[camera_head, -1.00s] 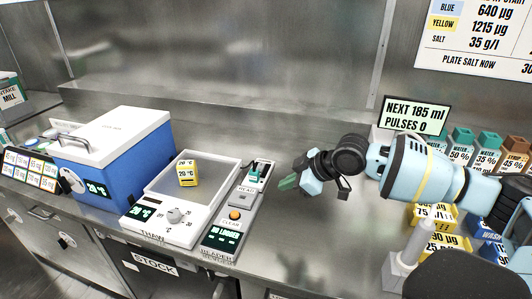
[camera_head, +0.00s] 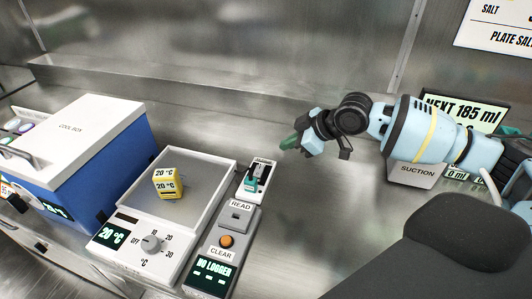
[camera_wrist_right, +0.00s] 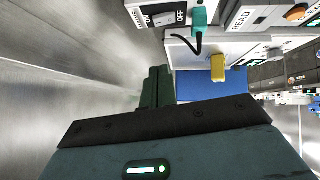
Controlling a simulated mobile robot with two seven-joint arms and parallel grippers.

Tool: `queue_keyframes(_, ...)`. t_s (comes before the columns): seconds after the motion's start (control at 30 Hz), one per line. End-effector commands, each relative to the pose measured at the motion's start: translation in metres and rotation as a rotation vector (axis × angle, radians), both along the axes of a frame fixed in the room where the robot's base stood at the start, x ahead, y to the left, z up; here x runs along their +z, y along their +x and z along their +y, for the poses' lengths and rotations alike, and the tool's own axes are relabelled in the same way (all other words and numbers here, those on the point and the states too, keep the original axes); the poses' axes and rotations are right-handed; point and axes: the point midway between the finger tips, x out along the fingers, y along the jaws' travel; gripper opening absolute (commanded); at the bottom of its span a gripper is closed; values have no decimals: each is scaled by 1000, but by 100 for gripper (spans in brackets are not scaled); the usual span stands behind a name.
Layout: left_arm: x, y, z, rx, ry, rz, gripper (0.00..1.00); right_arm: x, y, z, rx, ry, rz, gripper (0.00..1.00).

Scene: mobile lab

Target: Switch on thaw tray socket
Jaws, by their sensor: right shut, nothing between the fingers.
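The thaw tray (camera_head: 213,168) is a white unit with a grey plate. Its display (camera_head: 112,235) reads 20 °C and its dial (camera_head: 151,244) is on the front. The socket (camera_head: 268,168) is a small white box behind the reader strip, with a teal plug (camera_head: 251,184) in it. In the right wrist view the socket switch (camera_wrist_right: 165,17) is marked ON and OFF, and the teal plug (camera_wrist_right: 199,20) has a black cable. My right gripper (camera_head: 288,142) is shut and empty, apart from the socket, to its right and farther back. Which way the switch is set is unclear. My left gripper is out of view.
A yellow block (camera_head: 168,184) marked 20 °C sits on the tray plate. The reader (camera_head: 226,241) shows NO LOGGER. A blue cool box (camera_head: 85,170) stands left. Bare steel counter (camera_head: 310,220) lies right of the reader; a suction unit (camera_head: 413,176) stands beyond.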

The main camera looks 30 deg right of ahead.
Motion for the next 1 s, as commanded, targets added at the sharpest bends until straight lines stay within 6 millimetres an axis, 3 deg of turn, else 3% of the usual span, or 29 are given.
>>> queue_keyframes(0.37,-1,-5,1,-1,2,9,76,-9,7,5,1,3,2,0)
queue_keyframes(0.87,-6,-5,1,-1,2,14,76,-70,61,38,1,1,2,0)
queue_keyframes(1.0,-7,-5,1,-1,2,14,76,-90,64,34,-1,-1,3,0)
